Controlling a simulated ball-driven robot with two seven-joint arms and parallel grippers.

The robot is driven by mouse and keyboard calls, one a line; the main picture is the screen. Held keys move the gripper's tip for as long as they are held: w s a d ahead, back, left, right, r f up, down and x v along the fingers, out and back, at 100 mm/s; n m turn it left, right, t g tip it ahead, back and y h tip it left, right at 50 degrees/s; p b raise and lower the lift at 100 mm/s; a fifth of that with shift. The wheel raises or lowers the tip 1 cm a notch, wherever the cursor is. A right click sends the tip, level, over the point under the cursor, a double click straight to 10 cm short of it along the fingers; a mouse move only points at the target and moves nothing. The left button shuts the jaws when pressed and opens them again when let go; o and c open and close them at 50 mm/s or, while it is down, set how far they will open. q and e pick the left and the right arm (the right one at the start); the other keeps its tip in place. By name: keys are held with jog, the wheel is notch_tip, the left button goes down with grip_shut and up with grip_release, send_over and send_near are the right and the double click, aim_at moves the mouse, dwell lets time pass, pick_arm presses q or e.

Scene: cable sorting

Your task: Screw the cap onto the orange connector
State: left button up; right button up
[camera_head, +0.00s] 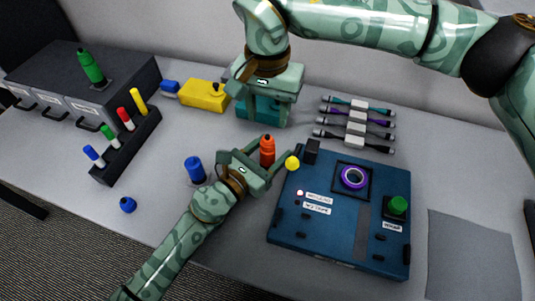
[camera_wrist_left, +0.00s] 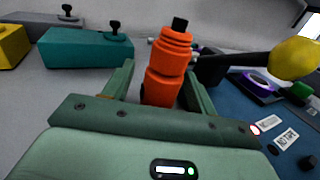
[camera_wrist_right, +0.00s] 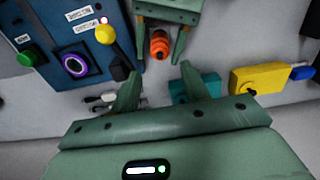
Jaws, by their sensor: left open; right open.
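The orange connector (camera_head: 267,150) stands upright between the fingers of my left gripper (camera_head: 264,160). In the left wrist view the connector (camera_wrist_left: 165,80) has a ribbed orange upper section and a dark tip. I cannot tell whether that upper section is the cap, and no separate orange cap shows. My left gripper's fingers flank the connector and are open. My right gripper (camera_head: 262,115) is open and empty, behind the connector in the head view. In the right wrist view the connector (camera_wrist_right: 159,45) lies beyond the right fingertips, apart from them.
A blue panel (camera_head: 330,233) with a yellow-knobbed lever (camera_head: 292,163), purple ring (camera_head: 353,177) and green knob (camera_head: 398,206) is at right. A blue cylinder (camera_head: 195,169) stands left of my left gripper. A teal block (camera_wrist_left: 87,50) and yellow block (camera_head: 204,95) are behind.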

pick_arm(q)
jog(key=shift+w+d, duration=0.35)
jog(key=shift+w, duration=0.05)
